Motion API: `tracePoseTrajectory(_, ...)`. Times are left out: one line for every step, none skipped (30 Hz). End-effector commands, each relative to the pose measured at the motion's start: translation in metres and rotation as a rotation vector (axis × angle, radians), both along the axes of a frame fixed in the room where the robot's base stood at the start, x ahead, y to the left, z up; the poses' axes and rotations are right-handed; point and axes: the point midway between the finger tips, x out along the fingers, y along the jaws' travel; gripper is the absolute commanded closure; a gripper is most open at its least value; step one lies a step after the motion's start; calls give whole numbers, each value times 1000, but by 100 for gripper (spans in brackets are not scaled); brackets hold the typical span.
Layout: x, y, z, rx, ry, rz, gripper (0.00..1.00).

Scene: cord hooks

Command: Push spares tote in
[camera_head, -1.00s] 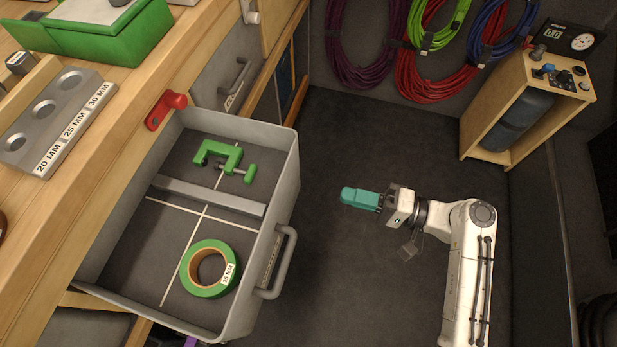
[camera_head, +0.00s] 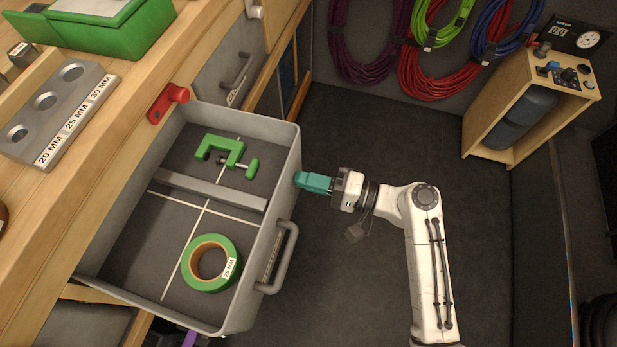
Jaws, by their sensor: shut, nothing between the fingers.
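The spares tote is a grey open drawer-like tote (camera_head: 268,197) pulled out from the wooden bench, with a grey bar handle (camera_head: 284,257) and a label on its front. Inside lie a green clamp (camera_head: 227,152) at the far end and a green tape roll (camera_head: 212,263) marked 25 MM at the near end. A grey divider bar and white lines cross its floor. My gripper (camera_head: 300,180), with teal fingers, is shut and empty. Its tips are at the tote's front wall, near the far corner beyond the handle; I cannot tell whether they touch.
A grey block with several holes (camera_head: 60,114) and a green box (camera_head: 95,28) stand on the bench. Cords hang at the back; a wooden stand (camera_head: 530,105) holds a cylinder. Dark floor is clear.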

Motion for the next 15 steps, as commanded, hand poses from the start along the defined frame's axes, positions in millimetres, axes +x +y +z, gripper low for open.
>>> tracePoseTrajectory(0,0,0,0,0,0,100)
tracePoseTrajectory(0,0,0,0,0,0,100)
tracePoseTrajectory(0,1,0,0,0,0,100)
tracePoseTrajectory(1,2,0,0,0,0,100)
tracePoseTrajectory(1,3,0,0,0,0,100)
tracePoseTrajectory(2,5,0,0,0,0,100)
tracePoseTrajectory(3,8,0,0,0,1,100)
tracePoseTrajectory(4,10,0,0,-1,2,100)
tracePoseTrajectory(5,15,0,0,-1,2,100)
tracePoseTrajectory(7,19,0,1,-1,2,100)
tracePoseTrajectory(9,24,0,0,-2,3,100)
tracePoseTrajectory(11,31,0,1,-3,3,100)
tracePoseTrajectory(13,37,0,1,-3,5,100)
tracePoseTrajectory(15,43,0,0,-2,5,100)
tracePoseTrajectory(18,52,0,0,-3,5,100)
